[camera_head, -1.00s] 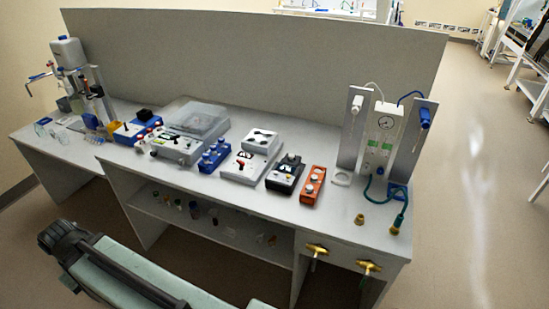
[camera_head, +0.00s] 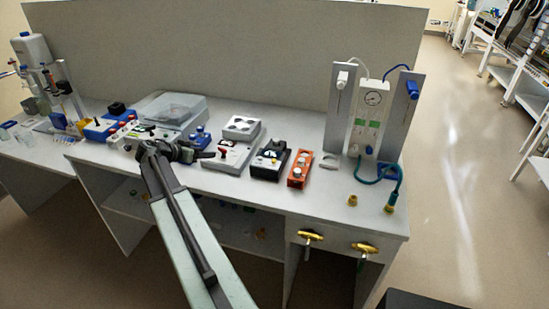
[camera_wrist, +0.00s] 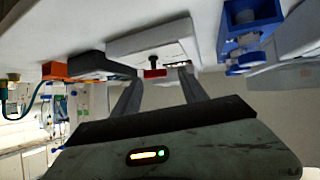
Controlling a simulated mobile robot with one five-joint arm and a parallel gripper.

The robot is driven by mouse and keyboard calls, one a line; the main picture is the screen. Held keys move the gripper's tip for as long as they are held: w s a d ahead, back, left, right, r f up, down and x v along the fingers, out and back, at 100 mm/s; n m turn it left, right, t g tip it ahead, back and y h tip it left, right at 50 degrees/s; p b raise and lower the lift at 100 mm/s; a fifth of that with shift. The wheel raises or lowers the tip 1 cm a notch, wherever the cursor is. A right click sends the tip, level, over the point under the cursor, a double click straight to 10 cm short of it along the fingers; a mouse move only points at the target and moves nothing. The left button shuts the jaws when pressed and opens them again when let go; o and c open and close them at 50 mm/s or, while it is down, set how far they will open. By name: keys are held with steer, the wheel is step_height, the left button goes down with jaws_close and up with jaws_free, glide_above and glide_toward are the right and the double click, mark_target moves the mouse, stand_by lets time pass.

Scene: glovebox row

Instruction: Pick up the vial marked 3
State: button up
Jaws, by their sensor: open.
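I cannot pick out a vial marked 3; no number is readable in either view. Small coloured items (camera_head: 262,233), too small to identify surely as vials, stand on the shelf under the bench, partly hidden behind my arm. My gripper (camera_head: 194,153) is at the front of the bench, in front of the blue device with knobs. In the wrist view my gripper (camera_wrist: 160,80) has its two fingers apart with nothing held between them. A white device with a red knob (camera_wrist: 154,72) shows beyond the fingers there.
The white bench (camera_head: 330,205) carries a black meter (camera_head: 270,160), an orange box (camera_head: 299,169) and a gauge stand (camera_head: 372,115) at right. Brass handles (camera_head: 310,235) stick out in front. Open floor (camera_head: 455,200) lies to the right.

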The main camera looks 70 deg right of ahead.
steer(key=s+d+m, duration=0.1)
steer(key=s+d, duration=0.1)
steer(key=s+d+m+g, duration=0.1)
steer(key=d, duration=0.2)
steer(key=s+d+h+b, duration=0.1)
steer(key=s+d, duration=0.1)
steer(key=d, duration=0.1)
steer(key=shift+s+d+r+m+g, duration=0.1)
steer(key=shift+s+m+g, duration=0.25)
steer(key=shift+m+g, duration=0.05)
steer(key=m+g+b, duration=0.2)
glide_toward(275, 140)
steer(key=shift+s+d+f+y, duration=0.1)
steer(key=shift+s+f+y, duration=0.2)
steer(key=shift+y, duration=0.1)
steer(key=shift+b+x, duration=0.35)
steer(key=shift+x, duration=0.75)
steer(key=shift+d+r+b+x, duration=0.2)
steer(key=shift+b+x, duration=0.1)
steer(key=shift+x, duration=1.05)
steer(key=shift+d+r+b+x, duration=0.1)
steer(key=shift+r+b+x, duration=0.15)
steer(key=shift+x, duration=1.1)
steer(key=shift+w, duration=0.2)
jaws_close()
